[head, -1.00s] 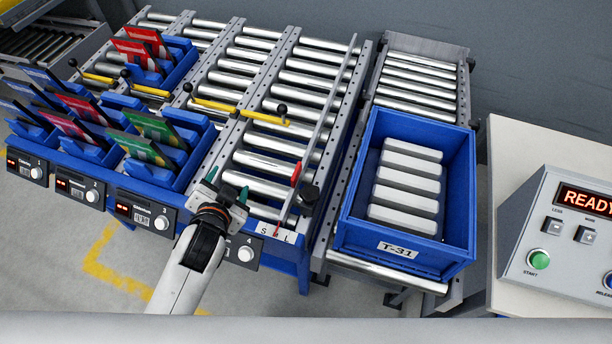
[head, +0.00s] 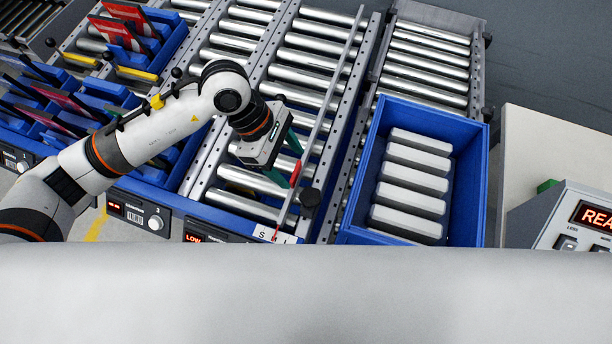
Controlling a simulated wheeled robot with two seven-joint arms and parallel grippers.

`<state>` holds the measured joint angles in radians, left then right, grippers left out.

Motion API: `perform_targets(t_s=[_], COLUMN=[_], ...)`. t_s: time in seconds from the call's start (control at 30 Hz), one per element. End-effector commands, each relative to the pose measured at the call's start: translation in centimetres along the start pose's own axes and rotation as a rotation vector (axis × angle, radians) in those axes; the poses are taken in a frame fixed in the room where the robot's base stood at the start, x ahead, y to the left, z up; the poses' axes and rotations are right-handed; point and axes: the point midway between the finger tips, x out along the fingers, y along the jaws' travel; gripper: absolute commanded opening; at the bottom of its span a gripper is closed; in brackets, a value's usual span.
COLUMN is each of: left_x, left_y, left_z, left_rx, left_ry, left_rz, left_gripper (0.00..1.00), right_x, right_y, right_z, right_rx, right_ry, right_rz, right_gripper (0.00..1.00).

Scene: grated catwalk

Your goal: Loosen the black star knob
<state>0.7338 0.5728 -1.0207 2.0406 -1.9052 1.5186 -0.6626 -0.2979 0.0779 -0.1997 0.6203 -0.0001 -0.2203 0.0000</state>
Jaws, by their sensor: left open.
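The black star knob (head: 310,198) sits at the front end of a long metal rail on the roller lanes, just right of a red pointer (head: 296,173). My left gripper (head: 289,158) is above the rollers, up and to the left of the knob. Its two green fingers are spread apart with nothing between them, and they point to the right toward the rail. The gripper is apart from the knob in the picture. My right gripper is not in view.
The thin rail (head: 330,105) runs back from the knob. A blue crate (head: 483,170) with several grey bars stands right of it. A size scale (head: 270,234) lies at the front edge. Blue racks (head: 165,45) stand left. A control box (head: 565,225) is far right.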

Motion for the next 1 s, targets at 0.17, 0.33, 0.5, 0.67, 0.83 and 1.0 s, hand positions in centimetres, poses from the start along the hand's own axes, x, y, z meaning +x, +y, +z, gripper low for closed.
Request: perform_targets(t_s=[0.17,0.33,0.5,0.67,0.83,1.0], left_x=[0.9,3.9,7.4,9.9,11.4,11.8], left_y=[-0.1,0.1,0.0,0.0,0.0,-0.1], left_z=[1.1,1.1,1.2,1.3,1.5,1.5], left_rx=[0.01,0.008,0.008,0.009,0.009,0.012], left_ry=[-0.057,-0.053,-0.051,-0.051,-0.052,-0.051], left_rz=[0.004,0.008,0.006,0.004,0.003,0.001], left_gripper=[0.64,0.64,0.64,0.64,0.64,0.64], right_x=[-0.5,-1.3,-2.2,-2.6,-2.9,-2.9], right_y=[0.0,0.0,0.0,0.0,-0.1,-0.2], right_z=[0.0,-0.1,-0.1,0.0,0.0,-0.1], right_rx=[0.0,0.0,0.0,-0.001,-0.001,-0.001], right_ry=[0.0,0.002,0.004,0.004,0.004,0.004], right_rz=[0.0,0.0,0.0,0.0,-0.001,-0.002], right_gripper=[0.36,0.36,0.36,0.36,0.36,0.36])
